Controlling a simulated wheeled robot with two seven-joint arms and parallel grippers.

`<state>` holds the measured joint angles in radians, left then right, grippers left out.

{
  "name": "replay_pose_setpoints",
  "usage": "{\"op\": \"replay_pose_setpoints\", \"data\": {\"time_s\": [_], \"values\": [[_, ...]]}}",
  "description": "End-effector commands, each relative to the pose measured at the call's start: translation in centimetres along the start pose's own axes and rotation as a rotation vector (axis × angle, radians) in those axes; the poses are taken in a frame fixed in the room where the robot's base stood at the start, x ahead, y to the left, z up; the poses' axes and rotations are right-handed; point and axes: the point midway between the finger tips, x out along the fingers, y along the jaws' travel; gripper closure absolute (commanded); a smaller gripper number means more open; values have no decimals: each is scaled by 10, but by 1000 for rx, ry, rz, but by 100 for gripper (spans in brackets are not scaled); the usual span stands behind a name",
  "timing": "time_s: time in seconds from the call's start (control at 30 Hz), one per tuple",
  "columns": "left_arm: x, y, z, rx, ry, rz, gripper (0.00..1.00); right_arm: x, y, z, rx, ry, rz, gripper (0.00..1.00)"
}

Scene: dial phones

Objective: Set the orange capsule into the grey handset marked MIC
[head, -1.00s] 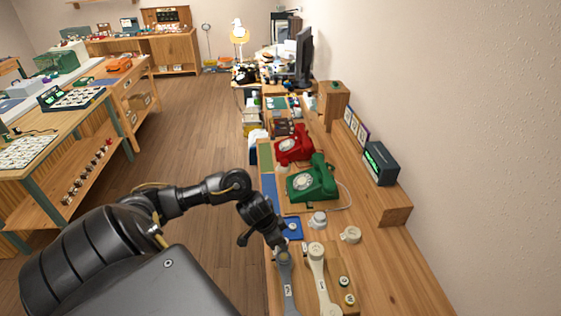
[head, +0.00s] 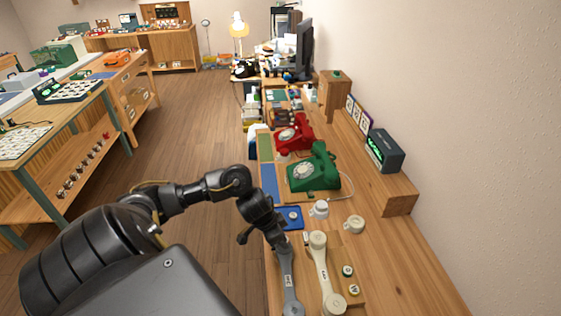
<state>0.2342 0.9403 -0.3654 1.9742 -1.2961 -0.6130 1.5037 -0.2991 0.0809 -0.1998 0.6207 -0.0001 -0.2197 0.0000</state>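The grey handset (head: 288,275) lies lengthwise on the wooden workbench near the bottom of the head view, with a small pale label on its handle. My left gripper (head: 275,236) points down at its far end and covers part of that end. The fingers are dark and small here, so I cannot tell whether they are open, shut or holding anything. I cannot make out the orange capsule; it may be hidden by the gripper. My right gripper is out of view.
A cream handset (head: 322,270) lies just right of the grey one. Two small round capsules (head: 348,271) sit right of it. A blue tray (head: 291,217), a white cup-like part (head: 355,224) and a green phone (head: 314,172) stand beyond.

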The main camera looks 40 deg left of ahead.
Motion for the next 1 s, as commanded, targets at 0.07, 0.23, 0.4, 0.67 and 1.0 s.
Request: {"op": "replay_pose_setpoints", "data": {"time_s": [0.07,0.23,0.4,0.67,1.0], "values": [[0,0,0,0,1,0,89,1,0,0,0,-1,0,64],[0,0,0,0,0,0,89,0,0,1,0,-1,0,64],[0,0,0,0,0,0,89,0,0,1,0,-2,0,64],[-1,0,0,0,0,0,89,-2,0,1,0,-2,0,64],[-1,0,2,0,-1,0,89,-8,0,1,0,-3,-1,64]]}}
